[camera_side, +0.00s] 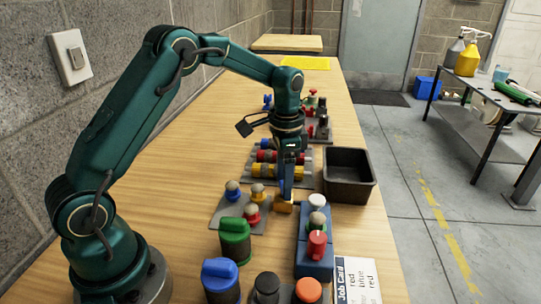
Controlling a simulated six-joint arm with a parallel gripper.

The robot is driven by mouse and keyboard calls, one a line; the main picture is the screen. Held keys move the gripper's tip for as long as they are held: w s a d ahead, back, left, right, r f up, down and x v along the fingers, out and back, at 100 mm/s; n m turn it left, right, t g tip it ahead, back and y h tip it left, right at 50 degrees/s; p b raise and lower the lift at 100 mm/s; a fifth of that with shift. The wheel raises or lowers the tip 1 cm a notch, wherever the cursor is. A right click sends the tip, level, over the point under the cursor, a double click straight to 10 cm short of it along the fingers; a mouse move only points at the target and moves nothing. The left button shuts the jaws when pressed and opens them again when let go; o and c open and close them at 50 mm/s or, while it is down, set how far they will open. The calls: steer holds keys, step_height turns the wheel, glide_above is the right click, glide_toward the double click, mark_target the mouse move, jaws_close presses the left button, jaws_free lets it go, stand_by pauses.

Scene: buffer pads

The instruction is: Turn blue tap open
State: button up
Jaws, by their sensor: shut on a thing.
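A small blue handle (268,101), which looks like the blue tap, stands at the back of the table, left of the red and green ones. It is too small to tell how its handle is turned. My gripper (285,198) points down near the middle of the table, well in front of that handle and apart from it. It is shut on a small yellow-tan piece (284,207) low between the knob plate and the blue block. The fingers hide part of this piece, and I cannot tell whether it touches the table.
A dark empty bin (348,190) stands right of my gripper. A plate with blue, yellow and red knobs (240,215) is left, a blue block (313,263) in front. Coloured cylinders (280,171) lie behind. Capped jars (235,241) and a job card (358,281) fill the front.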

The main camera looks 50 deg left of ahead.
steer(key=n, duration=0.7)
steer(key=shift+r, duration=0.1)
steer(key=n, duration=0.7)
steer(key=shift+n, duration=0.3)
steer(key=o, duration=1.4)
